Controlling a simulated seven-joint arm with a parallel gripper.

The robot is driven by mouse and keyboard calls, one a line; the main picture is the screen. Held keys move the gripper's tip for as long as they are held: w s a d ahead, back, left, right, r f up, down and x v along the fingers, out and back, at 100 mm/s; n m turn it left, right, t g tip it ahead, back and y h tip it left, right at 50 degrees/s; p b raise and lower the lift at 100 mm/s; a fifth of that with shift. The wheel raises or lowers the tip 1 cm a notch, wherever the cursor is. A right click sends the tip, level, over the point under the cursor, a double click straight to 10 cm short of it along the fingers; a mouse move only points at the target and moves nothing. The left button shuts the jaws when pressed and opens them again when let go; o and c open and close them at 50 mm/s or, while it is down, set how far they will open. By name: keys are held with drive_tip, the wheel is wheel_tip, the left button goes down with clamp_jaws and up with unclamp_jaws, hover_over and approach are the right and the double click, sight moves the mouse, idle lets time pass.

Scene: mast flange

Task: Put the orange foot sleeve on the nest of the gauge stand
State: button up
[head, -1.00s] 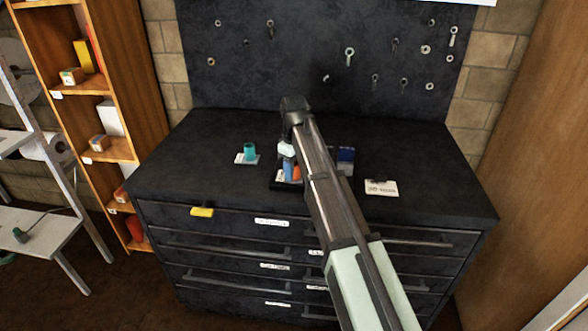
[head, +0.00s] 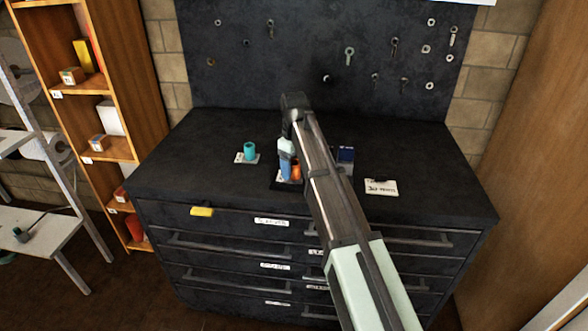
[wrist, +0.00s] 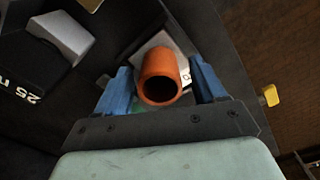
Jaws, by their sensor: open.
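The orange foot sleeve (wrist: 160,78) stands between the two blue fingers of my gripper (wrist: 161,90) in the wrist view, its open bore facing the camera. Dark gaps show between the sleeve and the fingers, so the gripper is open around it. In the head view the sleeve (head: 297,171) is partly hidden beside a blue finger of my gripper (head: 287,168), over a dark tray on the cabinet top. I cannot clearly make out the gauge stand or its nest; my arm covers part of that area.
A teal cylinder (head: 250,150) stands on a white plate left of my gripper. A dark blue block (head: 346,154) shows behind my arm, and a white label card (head: 381,187) lies to the right. A yellow item (head: 202,211) is at the cabinet's front edge. A grey block (wrist: 62,34) shows in the wrist view.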

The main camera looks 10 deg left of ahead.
wheel_tip(320, 180, up, 11)
idle(0.4)
